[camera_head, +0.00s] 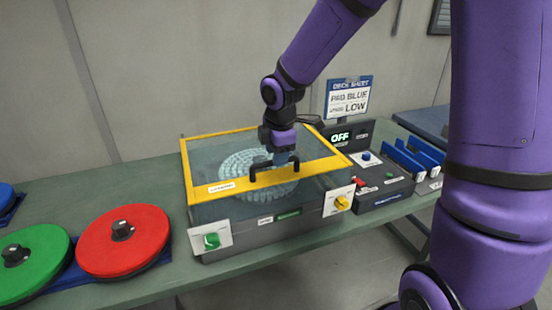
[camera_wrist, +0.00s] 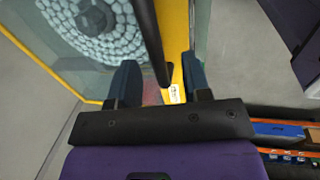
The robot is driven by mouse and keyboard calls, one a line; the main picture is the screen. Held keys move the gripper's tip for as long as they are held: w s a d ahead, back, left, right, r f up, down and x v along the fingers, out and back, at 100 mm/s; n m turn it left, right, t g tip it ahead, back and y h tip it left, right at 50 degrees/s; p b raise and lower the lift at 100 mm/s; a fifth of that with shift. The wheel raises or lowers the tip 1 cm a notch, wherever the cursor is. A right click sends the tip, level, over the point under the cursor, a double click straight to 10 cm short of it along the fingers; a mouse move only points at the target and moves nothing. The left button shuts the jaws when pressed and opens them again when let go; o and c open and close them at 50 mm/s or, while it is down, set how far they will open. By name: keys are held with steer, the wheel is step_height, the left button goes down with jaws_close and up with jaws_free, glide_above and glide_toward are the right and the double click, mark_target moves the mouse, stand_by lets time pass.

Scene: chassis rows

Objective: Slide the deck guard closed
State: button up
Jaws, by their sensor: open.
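The deck guard (camera_head: 225,187) is a clear cover with a yellow frame over a grey machine on the green bench. A black handle (camera_head: 262,176) stands on its wide yellow front bar. A pale, round, bumpy pad (camera_head: 238,164) shows through the clear panel. My gripper (camera_head: 281,162) is over the right part of the yellow bar, by the handle. In the wrist view my gripper (camera_wrist: 160,82) is open, with its blue fingers on either side of the black handle (camera_wrist: 152,40) and the yellow bar. I cannot tell whether the fingers touch the handle.
A red disc (camera_head: 105,250) and a green disc (camera_head: 40,262) lie left of the machine. A green knob (camera_head: 211,241) and a yellow knob (camera_head: 342,202) are on its front. A control box (camera_head: 380,190) and an "OFF" display (camera_head: 341,138) stand right. A sign (camera_head: 348,98) is behind.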

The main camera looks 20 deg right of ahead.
step_height(320, 180, up, 8)
steer(key=s, duration=0.1)
steer(key=shift+s+r, duration=0.15)
steer(key=shift+s, duration=0.2)
steer(key=s+d+r+m+t, duration=0.1)
steer(key=s+d+r+m, duration=0.1)
steer(key=s+m, duration=0.4)
steer(key=s+d+r+m+t, duration=0.1)
steer(key=s+r+m, duration=0.3)
steer(key=s, duration=0.6)
steer(key=s+d+r+m+t, duration=0.1)
steer(key=s+d+r+m, duration=0.2)
steer(key=s+m, duration=0.5)
steer(key=shift+s+d+r, duration=0.4)
steer(key=shift+s+r, duration=0.1)
steer(key=shift+r, duration=0.1)
